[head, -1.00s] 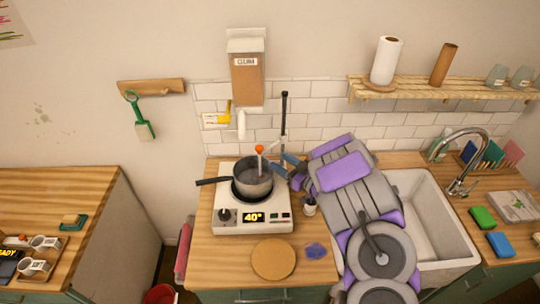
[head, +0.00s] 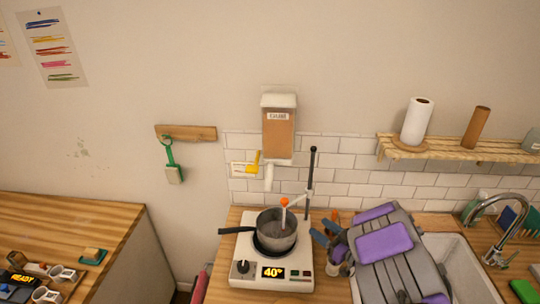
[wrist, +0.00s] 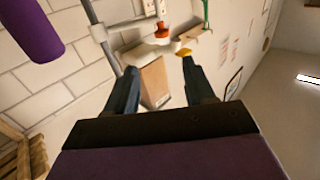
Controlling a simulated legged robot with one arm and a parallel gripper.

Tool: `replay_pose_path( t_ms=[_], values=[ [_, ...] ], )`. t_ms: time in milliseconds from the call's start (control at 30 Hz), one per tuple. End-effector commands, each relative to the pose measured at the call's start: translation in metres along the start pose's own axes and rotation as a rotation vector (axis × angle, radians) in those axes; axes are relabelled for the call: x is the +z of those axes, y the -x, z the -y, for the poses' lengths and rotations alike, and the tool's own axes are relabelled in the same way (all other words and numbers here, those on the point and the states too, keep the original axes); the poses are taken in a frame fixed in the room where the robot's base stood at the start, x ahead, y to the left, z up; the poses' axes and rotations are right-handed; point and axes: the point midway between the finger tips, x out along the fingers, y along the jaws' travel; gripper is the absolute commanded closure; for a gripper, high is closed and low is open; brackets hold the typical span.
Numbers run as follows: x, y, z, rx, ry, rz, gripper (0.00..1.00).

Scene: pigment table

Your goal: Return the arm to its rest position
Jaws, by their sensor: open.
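My gripper (head: 328,236) is just right of the hot plate, beside the saucepan and apart from it. In the wrist view its two dark fingers (wrist: 162,72) stand wide apart, with nothing held between them. My purple and grey arm stretches over the counter and the left part of the sink. The dark saucepan (head: 276,238) sits on the white hot plate (head: 246,277), whose display reads 40°. A thin rod with an orange top (head: 284,203) stands in the pan.
A black stand pole (head: 311,175) rises behind the hot plate, near my gripper. The gum dispenser (head: 278,135) hangs on the wall above. A wooden shelf (head: 455,150) with paper rolls is at the right, above the sink (head: 470,270). A wooden counter (head: 70,225) is at left.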

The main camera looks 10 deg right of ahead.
Motion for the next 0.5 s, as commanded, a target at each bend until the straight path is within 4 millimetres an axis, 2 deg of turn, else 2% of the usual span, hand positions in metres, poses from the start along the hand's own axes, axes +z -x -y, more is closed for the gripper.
replay_pose_path(
  t_ms=[167,333,500],
  values=[
    [0.002,-0.005,-0.012,0.042,0.054,0.068,0.46],
    [-0.003,-0.011,-0.048,0.190,0.189,0.250,0.46],
    [-0.024,-0.001,-0.081,0.384,0.290,0.433,0.46]
  ],
)
